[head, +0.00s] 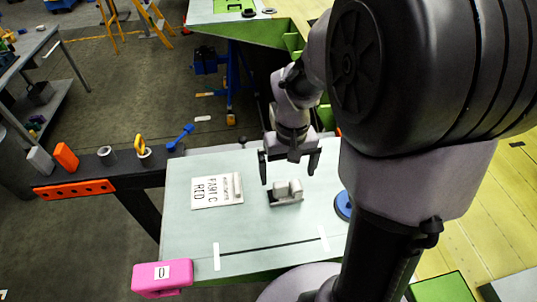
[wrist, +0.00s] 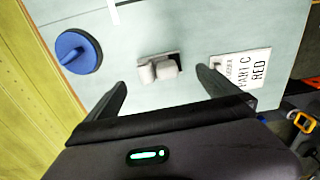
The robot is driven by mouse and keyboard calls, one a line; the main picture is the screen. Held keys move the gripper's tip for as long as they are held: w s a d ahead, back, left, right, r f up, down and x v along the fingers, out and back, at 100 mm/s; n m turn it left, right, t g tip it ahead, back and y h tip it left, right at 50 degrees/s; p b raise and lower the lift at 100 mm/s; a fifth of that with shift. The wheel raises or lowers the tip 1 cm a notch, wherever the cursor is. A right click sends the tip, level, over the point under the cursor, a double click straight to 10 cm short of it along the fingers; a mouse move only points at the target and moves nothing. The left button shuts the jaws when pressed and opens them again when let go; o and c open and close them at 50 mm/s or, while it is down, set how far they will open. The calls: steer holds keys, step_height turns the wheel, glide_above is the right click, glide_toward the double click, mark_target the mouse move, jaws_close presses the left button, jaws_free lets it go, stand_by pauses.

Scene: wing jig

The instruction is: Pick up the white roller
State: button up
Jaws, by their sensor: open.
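A small white-grey piece with two rounded blocks on a low base, likely the white roller (head: 285,193), sits on the pale table. In the wrist view this piece (wrist: 159,68) lies beyond the fingertips, roughly centred between them, with a dark strip along its edge. My gripper (head: 289,165) is open and empty above and behind it, fingers pointing down. The wrist view shows both gripper fingers (wrist: 162,82) spread apart, not touching it.
The label card (head: 211,192) reading "PART C RED" lies left of the piece. A blue round part (wrist: 78,52) lies on its other side. A pink block (head: 162,276) is at the table's front left corner. A dark rail (head: 100,165) with orange parts adjoins the table.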

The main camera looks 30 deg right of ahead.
mark_target(288, 186)
steer(key=f, duration=0.3)
steer(key=d+f+b, duration=0.1)
steer(key=f, duration=0.1)
steer(key=w+f, duration=0.1)
steer(key=f, duration=0.2)
steer(key=shift+d+f+b, duration=0.15)
steer(key=shift+f+b, duration=0.2)
steer(key=shift+s+r, duration=0.1)
steer(key=shift+s, duration=0.05)
steer(key=shift+c, duration=0.7)
steer(key=c, duration=1.4)
